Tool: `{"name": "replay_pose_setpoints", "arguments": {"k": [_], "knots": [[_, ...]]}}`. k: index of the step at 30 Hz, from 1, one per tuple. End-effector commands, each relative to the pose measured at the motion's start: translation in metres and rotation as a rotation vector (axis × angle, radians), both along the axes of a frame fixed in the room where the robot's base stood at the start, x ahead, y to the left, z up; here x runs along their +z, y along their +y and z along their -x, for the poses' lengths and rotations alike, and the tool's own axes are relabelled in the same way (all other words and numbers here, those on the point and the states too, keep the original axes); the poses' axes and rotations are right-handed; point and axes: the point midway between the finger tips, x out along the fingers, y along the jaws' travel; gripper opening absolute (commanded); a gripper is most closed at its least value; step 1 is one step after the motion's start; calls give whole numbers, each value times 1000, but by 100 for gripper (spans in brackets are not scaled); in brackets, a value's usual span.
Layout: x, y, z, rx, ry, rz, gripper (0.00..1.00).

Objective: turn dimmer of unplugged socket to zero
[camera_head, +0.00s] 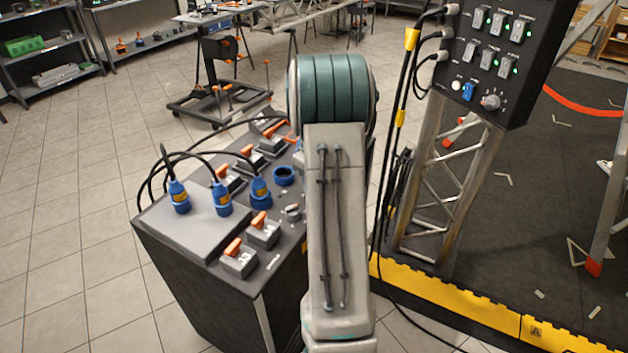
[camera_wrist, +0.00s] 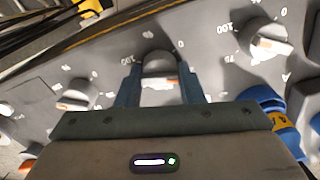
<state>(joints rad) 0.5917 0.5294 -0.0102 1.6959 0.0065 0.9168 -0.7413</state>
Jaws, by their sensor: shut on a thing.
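In the wrist view my gripper (camera_wrist: 160,84) has its two teal fingers on either side of a grey dimmer knob (camera_wrist: 158,64) and is shut on it. An orange-and-white mark shows on the knob. A "0" is printed to its upper right; the value it points at cannot be read. In the head view the dark control box (camera_head: 200,290) carries blue plugs (camera_head: 221,200) and an open blue socket (camera_head: 284,176) without a plug. My arm hides the gripper and the box's right part there. I cannot tell which socket the held knob belongs to.
Another dimmer knob (camera_wrist: 268,44) is at right and one (camera_wrist: 78,95) at left. A blue connector (camera_wrist: 268,100) is close to the gripper's right side. Black cables arch over the box. A truss tower with a switch panel (camera_head: 490,60) stands at right; tiled floor is open at left.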

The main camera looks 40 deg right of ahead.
Motion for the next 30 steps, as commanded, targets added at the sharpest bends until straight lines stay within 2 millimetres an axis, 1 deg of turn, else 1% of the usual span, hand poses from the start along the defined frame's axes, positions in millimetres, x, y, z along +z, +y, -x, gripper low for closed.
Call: {"name": "replay_pose_setpoints", "arguments": {"k": [9, 18, 24, 30], "knots": [[2, -2, -1, 297, -4, 3, 12], [3, -1, -1, 554, -4, 3, 12], [3, -2, 0, 680, -3, 4, 12], [2, -1, -1, 756, -3, 4, 12]]}}
